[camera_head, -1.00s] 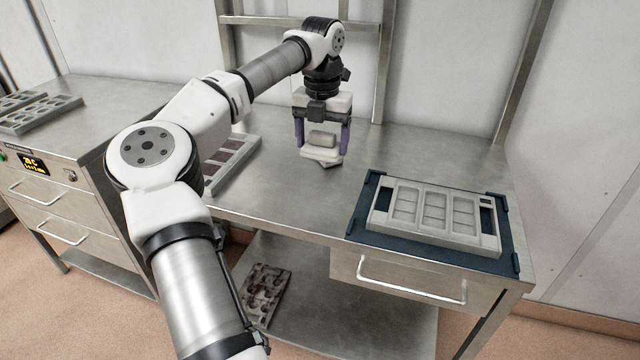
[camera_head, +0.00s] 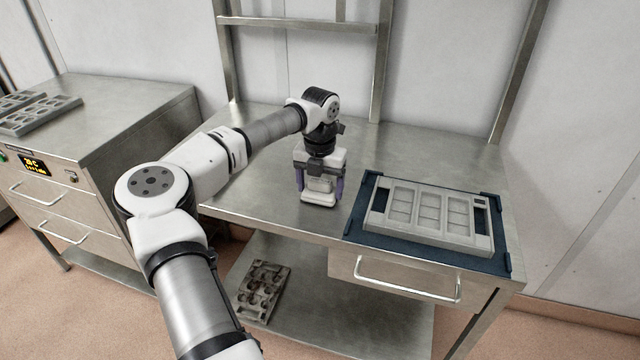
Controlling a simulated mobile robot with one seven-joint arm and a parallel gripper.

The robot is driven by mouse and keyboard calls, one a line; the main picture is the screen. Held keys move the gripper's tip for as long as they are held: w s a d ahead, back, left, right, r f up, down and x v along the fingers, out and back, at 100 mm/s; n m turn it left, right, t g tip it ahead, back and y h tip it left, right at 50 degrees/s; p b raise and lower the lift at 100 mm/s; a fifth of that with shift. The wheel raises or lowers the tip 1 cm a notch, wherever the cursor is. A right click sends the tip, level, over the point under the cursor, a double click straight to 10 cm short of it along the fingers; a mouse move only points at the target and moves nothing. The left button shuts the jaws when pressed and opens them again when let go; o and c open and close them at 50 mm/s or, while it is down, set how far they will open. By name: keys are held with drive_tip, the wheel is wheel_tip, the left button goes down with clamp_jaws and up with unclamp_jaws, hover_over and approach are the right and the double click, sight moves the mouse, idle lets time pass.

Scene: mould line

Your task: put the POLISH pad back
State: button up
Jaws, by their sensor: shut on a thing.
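My gripper (camera_head: 319,184) is shut on a pale block-shaped pad (camera_head: 318,199) with a grey grip on top, its purple fingers at either side. It is over the middle of the steel bench, left of the blue mat. The pad looks roughly level and low; I cannot tell whether it touches the bench. No POLISH lettering is readable on it. No marked resting place for the pad can be made out.
A grey mould (camera_head: 400,208) with several pockets lies on a blue corner-bracketed mat (camera_head: 376,236) at the right of the bench (camera_head: 272,200). More moulds (camera_head: 46,117) sit on the left cabinet. A stained mould (camera_head: 262,292) lies on the lower shelf. Upright posts stand behind.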

sight(320, 180)
drive_tip(key=shift+f, duration=0.1)
drive_tip(key=shift+f, duration=0.15)
drive_tip(key=o, duration=0.9)
wheel_tip(320, 180, up, 13)
drive_tip(key=shift+f+b, duration=0.2)
drive_tip(key=shift+b, duration=1)
